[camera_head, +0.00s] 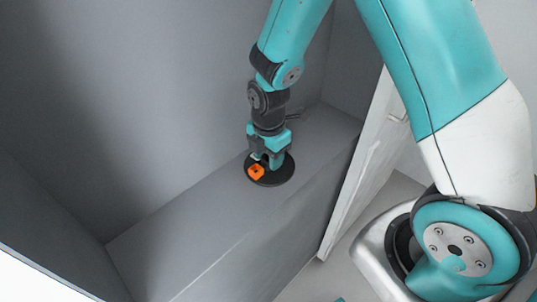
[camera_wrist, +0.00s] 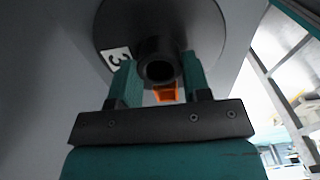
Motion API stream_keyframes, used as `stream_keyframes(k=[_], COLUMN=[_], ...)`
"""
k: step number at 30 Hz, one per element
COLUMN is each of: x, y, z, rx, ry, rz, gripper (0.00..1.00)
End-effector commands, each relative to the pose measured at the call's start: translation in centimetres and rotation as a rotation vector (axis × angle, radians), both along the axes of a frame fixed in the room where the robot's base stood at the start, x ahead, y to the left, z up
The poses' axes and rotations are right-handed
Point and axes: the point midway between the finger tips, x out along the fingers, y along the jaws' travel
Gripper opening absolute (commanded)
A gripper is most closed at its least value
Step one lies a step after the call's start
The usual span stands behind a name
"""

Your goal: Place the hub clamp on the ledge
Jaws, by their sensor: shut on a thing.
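The hub clamp (camera_head: 281,176) is a black round disc with a small orange block on it. It is over the grey ledge (camera_head: 200,222) in the head view, low and about level; I cannot tell whether it touches the ledge. In the wrist view the hub clamp (camera_wrist: 205,25) shows a dark hollow hub in its middle, a white label with a 3, and the orange part below the hub. My gripper (camera_head: 267,160) points down above the disc. Its teal fingers (camera_wrist: 160,68) are shut on the hub from both sides. The fingers partly hide the disc.
Grey walls (camera_head: 150,100) enclose the ledge at the left and back. A pale upright panel (camera_head: 362,175) stands just right of the ledge. The ledge is bare toward the lower left. Blurred bright shapes (camera_wrist: 300,70) show at the right of the wrist view.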

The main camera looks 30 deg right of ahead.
Motion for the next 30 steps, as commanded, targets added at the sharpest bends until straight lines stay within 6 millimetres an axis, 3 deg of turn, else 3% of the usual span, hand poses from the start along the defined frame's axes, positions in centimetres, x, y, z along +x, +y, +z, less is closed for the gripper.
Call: stream_keyframes(k=[4,5,8,20,30], x=[0.0,0.0,0.0,0.1,0.1], y=[0.0,0.0,0.0,0.0,0.0], z=[-0.2,-0.3,-0.2,0.8,7.8], rx=[0.000,0.000,0.000,0.000,0.002], ry=[0.000,0.000,0.000,-0.004,-0.008], rz=[0.000,0.000,0.000,0.000,0.000], gripper=[0.11,0.46,0.69,0.69,0.69])
